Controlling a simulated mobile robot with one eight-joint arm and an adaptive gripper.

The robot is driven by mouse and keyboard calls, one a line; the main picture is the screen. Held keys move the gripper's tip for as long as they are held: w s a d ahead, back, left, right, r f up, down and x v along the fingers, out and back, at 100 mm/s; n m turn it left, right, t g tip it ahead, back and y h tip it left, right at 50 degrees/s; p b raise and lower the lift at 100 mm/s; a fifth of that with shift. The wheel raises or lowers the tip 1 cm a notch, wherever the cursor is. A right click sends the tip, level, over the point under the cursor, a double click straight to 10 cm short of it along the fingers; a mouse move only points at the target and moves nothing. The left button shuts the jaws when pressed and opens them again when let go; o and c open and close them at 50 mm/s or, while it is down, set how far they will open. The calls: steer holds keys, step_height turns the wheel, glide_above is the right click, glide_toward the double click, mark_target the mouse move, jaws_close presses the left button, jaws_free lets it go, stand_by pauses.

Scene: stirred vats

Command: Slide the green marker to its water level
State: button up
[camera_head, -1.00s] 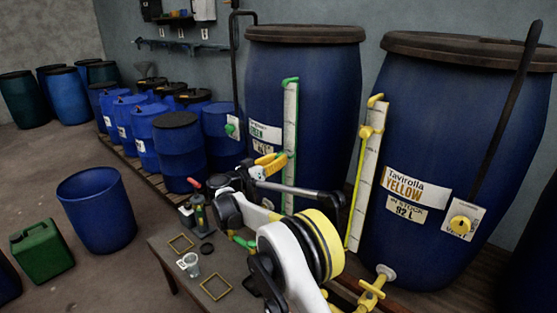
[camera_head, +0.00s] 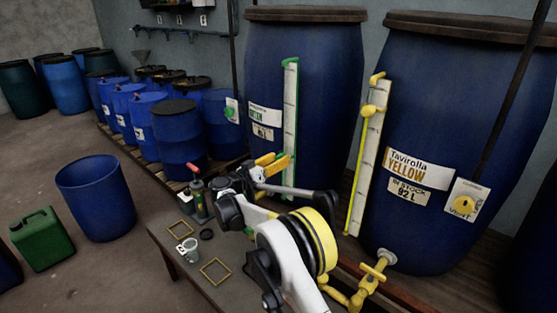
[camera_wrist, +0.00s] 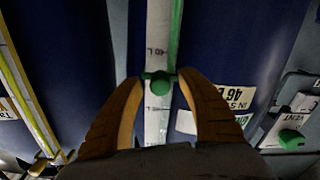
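The green marker (camera_wrist: 158,84) sits on the pale gauge strip (camera_wrist: 159,40) of the green-labelled vat in the wrist view, which looks upside down. My gripper (camera_wrist: 159,77) has its two fingers apart, one on each side of the marker. The right fingertip is close to the marker's end; contact is unclear. In the head view my gripper (camera_head: 270,162) is at the lower part of the green-edged gauge (camera_head: 290,110) and hides part of it. The water level cannot be made out. The vat's stock label (camera_wrist: 235,97) appears to read 46.
The yellow vat (camera_head: 425,100) stands to the right with its yellow gauge (camera_head: 367,150) and yellow valve knob (camera_head: 463,206). A green valve knob (camera_wrist: 291,139) shows in the wrist view. A low table (camera_head: 190,268) with small items stands in front; blue drums are at the left.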

steer(key=v, duration=1.2)
steer(key=s+d+r+n+g+y, duration=0.15)
steer(key=d+r, duration=0.35)
steer(key=d, duration=0.5)
steer(key=s+d+r+n+g+y, duration=0.1)
steer(key=s+d+r+g, duration=0.3)
steer(key=d, duration=0.6)
steer(key=s+d+r+n+g+y, duration=0.15)
steer(key=s+d+y, duration=0.25)
steer(key=s+d, duration=0.8)
steer(key=s+f+y, duration=0.2)
steer(key=s+f, duration=0.1)
steer(key=s, duration=0.8)
steer(key=s+f+y, duration=0.2)
steer(key=s+f, duration=0.1)
steer(key=s, duration=0.9)
steer(key=shift+s+d+n, duration=0.2)
steer(key=shift+s+n, duration=0.05)
steer(key=shift+n, duration=0.05)
